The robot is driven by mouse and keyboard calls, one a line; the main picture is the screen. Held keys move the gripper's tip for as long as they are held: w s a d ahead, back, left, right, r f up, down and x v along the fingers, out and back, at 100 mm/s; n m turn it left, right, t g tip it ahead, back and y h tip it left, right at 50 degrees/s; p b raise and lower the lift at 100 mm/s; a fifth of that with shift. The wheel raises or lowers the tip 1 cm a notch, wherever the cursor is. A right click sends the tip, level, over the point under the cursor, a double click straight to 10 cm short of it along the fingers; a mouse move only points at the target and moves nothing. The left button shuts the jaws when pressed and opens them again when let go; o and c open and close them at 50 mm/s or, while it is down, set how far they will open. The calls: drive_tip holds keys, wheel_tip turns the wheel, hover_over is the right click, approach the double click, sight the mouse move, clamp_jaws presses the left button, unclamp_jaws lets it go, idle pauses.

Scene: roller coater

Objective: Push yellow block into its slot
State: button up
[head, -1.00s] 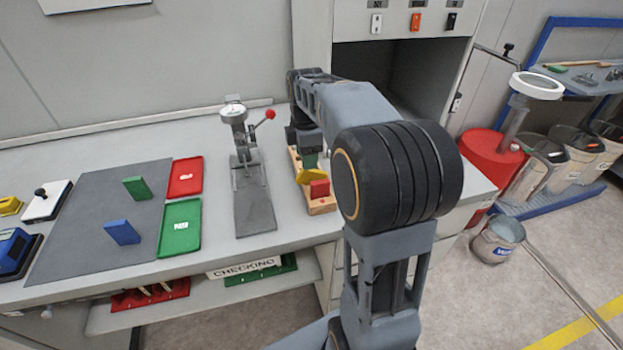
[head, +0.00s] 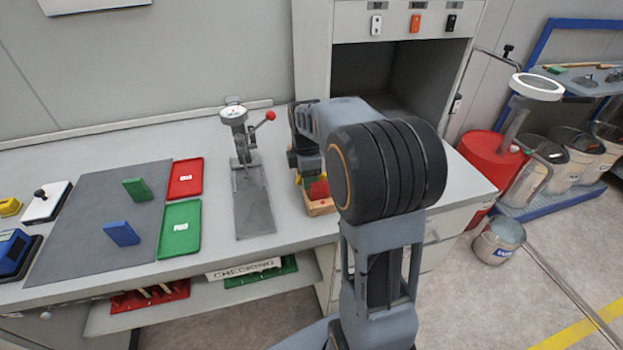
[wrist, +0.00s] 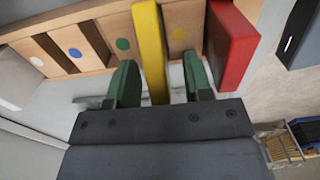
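The yellow block (wrist: 150,45) reaches from the wooden rack (wrist: 105,20) in between my gripper's two green fingers in the wrist view. My gripper (wrist: 160,85) is open around it; a gap shows between the block and the right finger, while the left finger is close to or touching it. I cannot tell how far the block is seated. In the head view my arm hides most of the rack (head: 320,208), and only a sliver of the yellow block shows.
A red block (wrist: 234,45) stands in the rack, right of my gripper. White, blue and green dots mark the rack further left. A gauge stand (head: 240,160) is left of the rack. A green block (head: 137,190) and blue block (head: 122,234) rest on a grey mat (head: 80,250).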

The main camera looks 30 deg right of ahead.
clamp_jaws()
drive_tip(key=shift+r, duration=0.15)
